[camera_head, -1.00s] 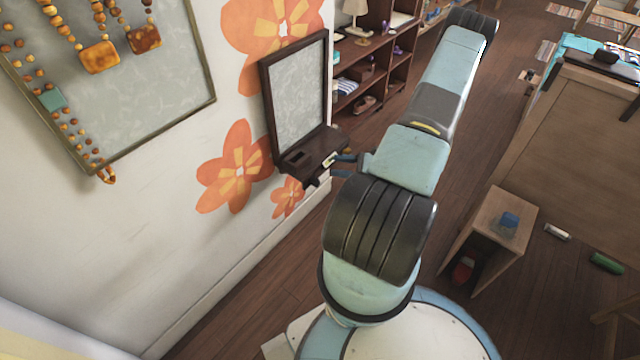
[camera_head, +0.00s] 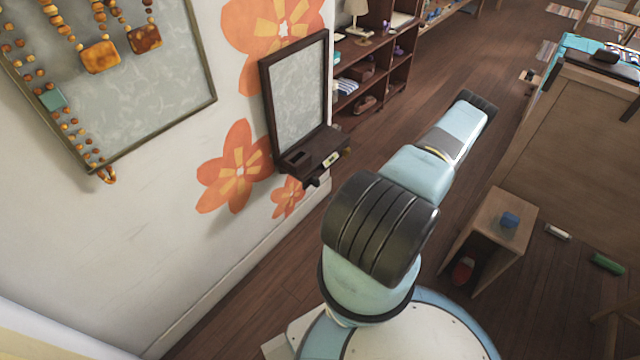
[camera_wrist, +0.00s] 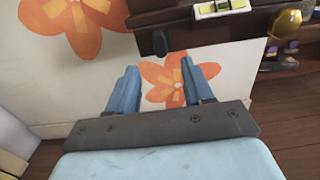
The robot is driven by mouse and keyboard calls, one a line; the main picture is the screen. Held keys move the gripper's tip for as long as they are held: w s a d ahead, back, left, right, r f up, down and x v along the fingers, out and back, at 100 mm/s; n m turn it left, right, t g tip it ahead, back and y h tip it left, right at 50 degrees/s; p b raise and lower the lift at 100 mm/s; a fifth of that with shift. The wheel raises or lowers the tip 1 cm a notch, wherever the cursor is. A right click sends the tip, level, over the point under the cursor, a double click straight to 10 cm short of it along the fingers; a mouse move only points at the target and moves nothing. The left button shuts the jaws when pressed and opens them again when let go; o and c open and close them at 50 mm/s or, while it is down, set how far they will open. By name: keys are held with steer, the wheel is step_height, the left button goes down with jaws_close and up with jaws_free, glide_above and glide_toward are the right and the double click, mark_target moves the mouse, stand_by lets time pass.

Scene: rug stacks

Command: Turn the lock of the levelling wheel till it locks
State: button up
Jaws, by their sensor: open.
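A dark wooden wall fixture (camera_head: 318,152) with a framed pale panel hangs on the flowered wall. Its ledge also shows at the top of the wrist view (camera_wrist: 190,18). A yellow spirit level (camera_head: 330,160) is set in its front edge, and it also shows in the wrist view (camera_wrist: 222,9). A round brass wheel (camera_wrist: 285,23) sits at the ledge's right end. A small dark tab (camera_wrist: 160,43) hangs under the ledge; I cannot tell which part is the lock. My gripper (camera_wrist: 161,80) is open and empty, its blue fingers below the ledge. My arm hides it in the head view.
A framed board with amber necklaces (camera_head: 150,75) hangs on the wall at left. A dark shelf unit (camera_head: 370,60) stands beyond the fixture. A small wooden stand (camera_head: 508,212) with a blue item is at right. Wooden floor lies open between.

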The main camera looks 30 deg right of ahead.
mark_target(319, 183)
steer(key=x, duration=1)
steer(key=shift+c, duration=0.5)
